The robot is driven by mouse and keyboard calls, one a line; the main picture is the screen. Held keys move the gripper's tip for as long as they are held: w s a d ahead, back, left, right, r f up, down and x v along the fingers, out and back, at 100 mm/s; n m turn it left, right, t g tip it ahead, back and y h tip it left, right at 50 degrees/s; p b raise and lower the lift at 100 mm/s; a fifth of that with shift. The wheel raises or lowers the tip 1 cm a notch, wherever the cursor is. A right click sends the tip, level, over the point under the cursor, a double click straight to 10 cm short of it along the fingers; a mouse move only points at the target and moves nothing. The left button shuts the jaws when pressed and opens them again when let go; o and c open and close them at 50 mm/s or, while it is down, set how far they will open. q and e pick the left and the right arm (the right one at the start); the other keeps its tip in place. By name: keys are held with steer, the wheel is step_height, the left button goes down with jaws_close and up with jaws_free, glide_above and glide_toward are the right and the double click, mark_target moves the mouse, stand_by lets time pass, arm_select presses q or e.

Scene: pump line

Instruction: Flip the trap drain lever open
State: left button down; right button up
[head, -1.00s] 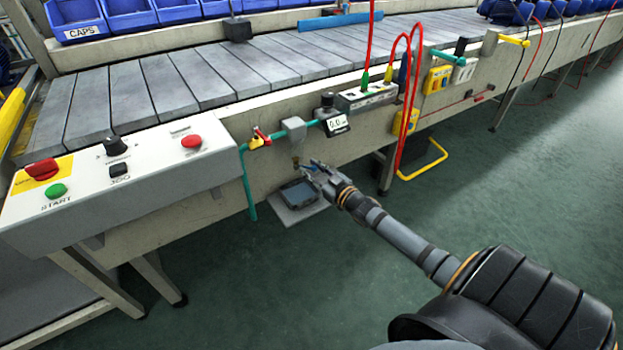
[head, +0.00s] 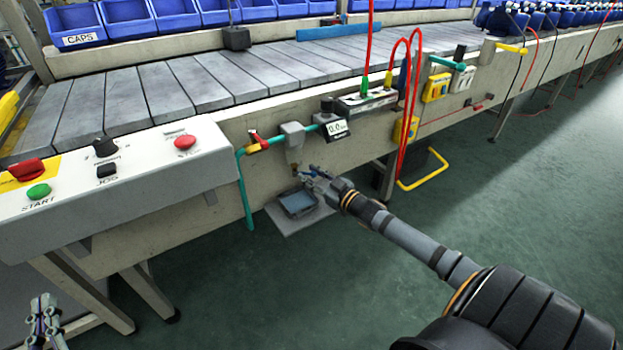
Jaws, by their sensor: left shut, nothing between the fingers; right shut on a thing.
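The trap (head: 292,133) is a grey body on the green pipe along the conveyor's side, with a pale lower part and a small brass drain at its bottom. My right gripper (head: 308,172) is right beside that drain, under the trap, and is shut on the drain lever. The lever is small and mostly hidden by the fingers, so its angle cannot be told. My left gripper (head: 44,302) is at the bottom left, shut and empty, far from the trap and below the control box.
A grey tray (head: 298,204) on a plate sits below the drain. A yellow valve with a red handle (head: 257,139) and a gauge (head: 335,127) flank the trap. The control box (head: 120,185) is at left, red hoses (head: 404,110) at right. Open floor lies in front.

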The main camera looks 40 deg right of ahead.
steer(key=shift+w+r+b, duration=0.15)
steer(key=shift+r+b, duration=0.05)
steer(key=shift+b, duration=0.25)
jaws_close()
steer(key=o, duration=0.7)
jaws_free()
steer(key=o, duration=0.4)
steer(key=shift+d+f, duration=0.1)
steer(key=shift+f, duration=0.05)
arm_select(q)
step_height(320, 180, up, 9)
steer(key=s+t, duration=0.2)
steer(key=t, duration=0.2)
steer(key=shift+s+d+f+h, duration=0.15)
steer(key=shift+f+h, duration=0.05)
steer(key=shift+h, duration=0.2)
arm_select(e)
steer(key=shift+o, duration=0.2)
